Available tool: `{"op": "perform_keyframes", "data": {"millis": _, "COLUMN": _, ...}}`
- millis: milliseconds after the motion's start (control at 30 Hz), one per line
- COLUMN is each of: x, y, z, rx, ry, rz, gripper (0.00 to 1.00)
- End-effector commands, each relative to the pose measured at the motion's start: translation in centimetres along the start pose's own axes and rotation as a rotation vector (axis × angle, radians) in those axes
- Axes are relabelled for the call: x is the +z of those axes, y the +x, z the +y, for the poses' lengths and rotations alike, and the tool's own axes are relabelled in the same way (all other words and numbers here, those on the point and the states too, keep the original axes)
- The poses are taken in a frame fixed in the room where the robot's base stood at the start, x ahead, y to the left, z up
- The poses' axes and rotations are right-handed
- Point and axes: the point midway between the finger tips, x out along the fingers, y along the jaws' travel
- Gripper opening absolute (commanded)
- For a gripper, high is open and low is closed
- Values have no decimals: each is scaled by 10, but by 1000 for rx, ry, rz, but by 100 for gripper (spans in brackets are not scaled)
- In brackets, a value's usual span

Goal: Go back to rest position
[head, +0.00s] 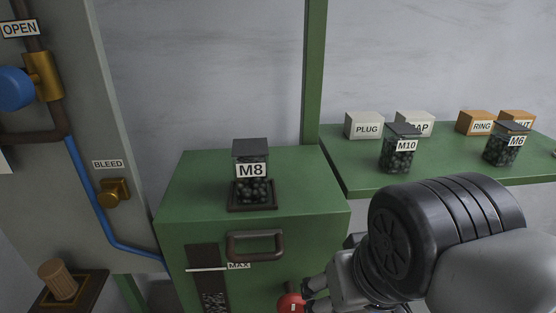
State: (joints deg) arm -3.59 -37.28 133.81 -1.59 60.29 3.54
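My arm comes in from the lower right of the head view, and my gripper (312,294) is low in front of the green machine (185,215). Its fingertips point left toward a red round knob (289,304) with a small white mark. The fingertips are beside the knob or touching it; I cannot tell which. Part of the gripper is cut off by the bottom edge, so I cannot tell if it is open or shut.
A jar labelled M8 (251,171) stands in a dark tray on the machine, above a handle (255,246). M10 (398,155) and M6 (506,150) jars and several labelled boxes stand on the green shelf (360,180). A valve panel (70,80) is left.

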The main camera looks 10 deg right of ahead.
Motion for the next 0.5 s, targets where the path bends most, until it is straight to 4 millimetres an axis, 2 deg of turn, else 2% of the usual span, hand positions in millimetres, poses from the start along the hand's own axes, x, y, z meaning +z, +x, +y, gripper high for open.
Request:
{"op": "perform_keyframes", "data": {"millis": 33, "x": 18, "y": 12, "z": 4, "rx": 2, "ry": 7, "rz": 1, "gripper": 66}}
{"op": "perform_keyframes", "data": {"millis": 100, "x": 34, "y": 25, "z": 7, "rx": 2, "ry": 10, "rz": 3, "gripper": 66}}
{"op": "perform_keyframes", "data": {"millis": 200, "x": 47, "y": 36, "z": 9, "rx": 3, "ry": 12, "rz": 5, "gripper": 66}}
{"op": "perform_keyframes", "data": {"millis": 500, "x": 51, "y": 39, "z": 10, "rx": 3, "ry": 11, "rz": 4, "gripper": 66}}
